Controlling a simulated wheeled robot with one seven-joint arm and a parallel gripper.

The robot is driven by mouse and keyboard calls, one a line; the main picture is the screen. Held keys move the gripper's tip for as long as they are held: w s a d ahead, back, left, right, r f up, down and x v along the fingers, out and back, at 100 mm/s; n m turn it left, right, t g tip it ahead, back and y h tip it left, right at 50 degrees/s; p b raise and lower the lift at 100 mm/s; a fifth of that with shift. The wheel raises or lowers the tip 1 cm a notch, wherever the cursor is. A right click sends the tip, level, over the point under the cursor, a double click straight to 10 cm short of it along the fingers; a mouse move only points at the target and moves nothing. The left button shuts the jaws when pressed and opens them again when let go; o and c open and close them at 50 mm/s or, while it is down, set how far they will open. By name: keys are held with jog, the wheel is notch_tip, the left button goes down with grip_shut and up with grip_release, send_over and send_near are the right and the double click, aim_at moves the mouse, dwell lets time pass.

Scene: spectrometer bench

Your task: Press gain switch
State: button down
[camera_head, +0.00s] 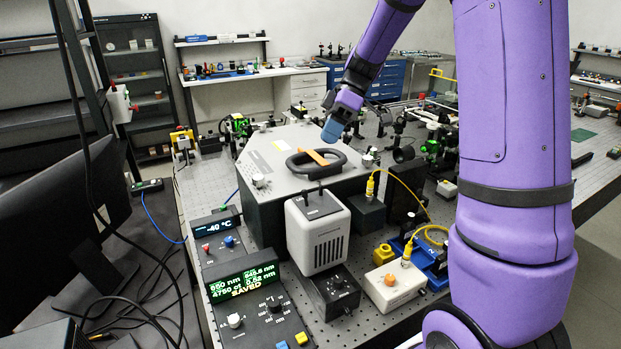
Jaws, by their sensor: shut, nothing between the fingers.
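My gripper (332,131) is shut and empty, with its blue tips pointing down. It appears above the grey spectrometer housing (262,155), near a black ring-shaped handle with an orange strip (318,157). I cannot tell for sure which control is the gain switch. A white box (378,292) with an orange button (390,280) and a yellow cable stands at the front right. A black box (322,302) with a dark knob (339,283) sits left of it, below the white vented unit (330,240). The gripper is well apart from both boxes.
A smaller display (215,226) reads -40 °C. Yellow cables (415,200) arch right of the vented unit. A monitor (60,220) stands left.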

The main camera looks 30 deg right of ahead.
aim_at(305, 197)
jog(key=x, duration=0.9)
jog(key=shift+a+f, duration=0.15)
jog(key=s+a, duration=0.2)
jog(key=shift+s, duration=0.3)
jog(key=shift+s+a, duration=0.25)
jog(key=shift+s, duration=0.2)
